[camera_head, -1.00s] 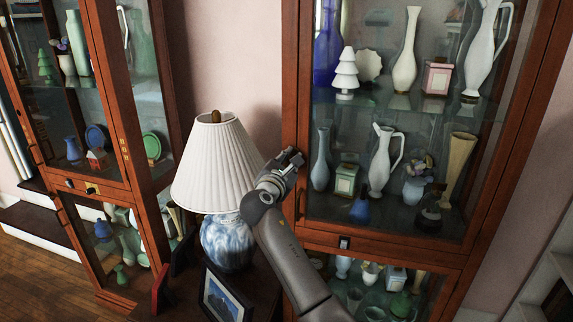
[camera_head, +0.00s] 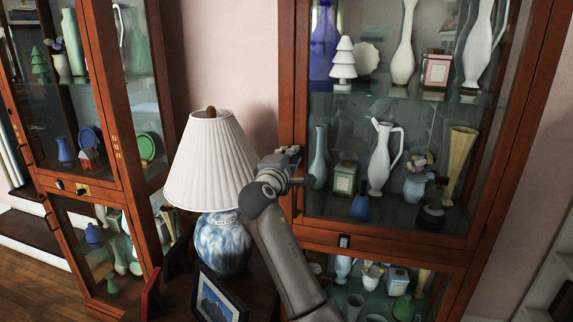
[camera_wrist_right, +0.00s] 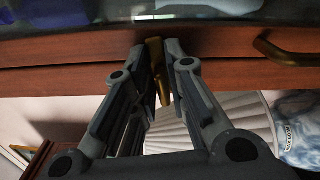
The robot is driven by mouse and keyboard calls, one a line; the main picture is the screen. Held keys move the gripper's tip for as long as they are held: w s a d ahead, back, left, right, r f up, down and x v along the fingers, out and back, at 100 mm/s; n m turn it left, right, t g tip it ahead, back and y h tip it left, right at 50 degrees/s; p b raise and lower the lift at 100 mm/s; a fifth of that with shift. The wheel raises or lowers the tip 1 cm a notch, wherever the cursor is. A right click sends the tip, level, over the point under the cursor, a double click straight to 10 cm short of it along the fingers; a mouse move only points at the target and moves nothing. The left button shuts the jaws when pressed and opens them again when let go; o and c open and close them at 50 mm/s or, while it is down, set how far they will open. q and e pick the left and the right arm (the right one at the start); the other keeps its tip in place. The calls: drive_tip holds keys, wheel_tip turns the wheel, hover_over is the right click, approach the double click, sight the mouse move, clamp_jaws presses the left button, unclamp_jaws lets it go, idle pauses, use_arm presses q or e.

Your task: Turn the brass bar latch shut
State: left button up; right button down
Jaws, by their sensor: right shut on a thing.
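The brass bar latch (camera_wrist_right: 155,56) shows in the right wrist view as a narrow brass piece on the reddish wooden door frame. My right gripper (camera_wrist_right: 157,48) is shut on it, with a finger on each side. In the head view my right gripper (camera_head: 290,157) is at the left upright of the right cabinet (camera_head: 287,80), and its body hides the latch there. The latch's exact angle is hard to tell because the fingers cover part of it. My left gripper is in neither view.
A curved brass handle (camera_wrist_right: 288,54) is to the right in the wrist view. A table lamp (camera_head: 212,165) stands close left of my right arm, with a framed picture (camera_head: 217,300) below it. Glass doors front shelves of vases. Another cabinet (camera_head: 120,120) stands at left.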

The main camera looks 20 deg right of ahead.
drive_tip(key=shift+f+m+b, duration=0.3)
drive_tip(key=shift+m+b, duration=0.3)
drive_tip(key=shift+m, duration=0.4)
drive_tip(key=shift+f, duration=0.1)
drive_tip(key=c, duration=1.7)
unclamp_jaws()
drive_tip(key=shift+s, duration=0.1)
drive_tip(key=shift+o, duration=0.7)
drive_tip(key=shift+s, duration=0.1)
drive_tip(key=shift+r, duration=0.25)
drive_tip(key=v, duration=1.2)
drive_tip(key=shift+a, duration=0.15)
